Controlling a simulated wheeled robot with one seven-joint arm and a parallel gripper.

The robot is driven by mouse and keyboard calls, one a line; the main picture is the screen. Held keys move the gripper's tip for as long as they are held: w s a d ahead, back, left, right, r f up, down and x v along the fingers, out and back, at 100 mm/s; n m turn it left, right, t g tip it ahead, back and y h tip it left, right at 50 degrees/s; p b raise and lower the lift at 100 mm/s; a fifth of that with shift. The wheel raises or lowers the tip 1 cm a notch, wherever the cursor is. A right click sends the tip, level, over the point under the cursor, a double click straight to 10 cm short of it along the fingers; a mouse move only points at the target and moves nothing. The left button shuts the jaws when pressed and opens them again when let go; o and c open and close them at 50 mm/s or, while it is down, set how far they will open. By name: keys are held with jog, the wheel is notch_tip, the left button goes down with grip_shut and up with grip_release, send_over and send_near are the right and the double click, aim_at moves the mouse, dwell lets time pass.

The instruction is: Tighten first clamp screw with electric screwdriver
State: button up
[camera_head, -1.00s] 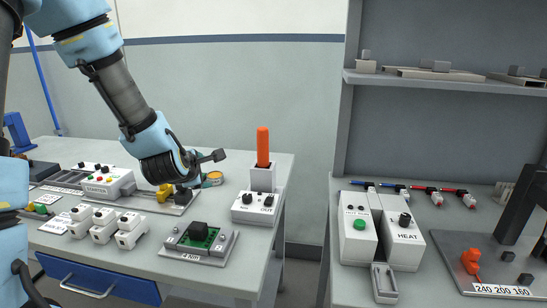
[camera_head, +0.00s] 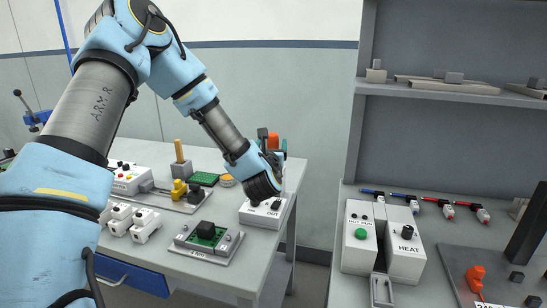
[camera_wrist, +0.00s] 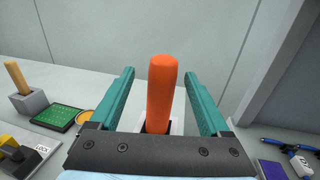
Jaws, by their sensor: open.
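The orange handle, likely the electric screwdriver (camera_wrist: 162,95), stands upright in a pale holder (camera_wrist: 175,126) on the table. My gripper (camera_wrist: 159,74) is open, with one teal finger on each side of the handle. Gaps show between the handle and both fingers. In the head view my gripper (camera_head: 268,140) is at the table's right end, and the orange handle (camera_head: 273,141) shows partly behind it. A grey plate with a green and black unit (camera_head: 206,232) lies near the front edge; I cannot make out a clamp screw.
A wooden handle in a grey block (camera_head: 181,168), a green board (camera_head: 204,179) and a yellow fixture (camera_head: 179,190) lie left of my gripper. White modules (camera_head: 145,228) stand at the front. A second bench with a HEAT box (camera_head: 406,252) is at the right.

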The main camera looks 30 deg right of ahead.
jog(key=p+x, duration=0.3)
jog(key=x, duration=0.1)
jog(key=shift+w+d, duration=0.15)
jog(key=shift+d, duration=0.15)
jog(key=shift+w+d+f, duration=0.15)
jog(key=shift+w+d, duration=0.05)
jog(key=shift+w, duration=0.25)
grip_shut()
dwell(0.9)
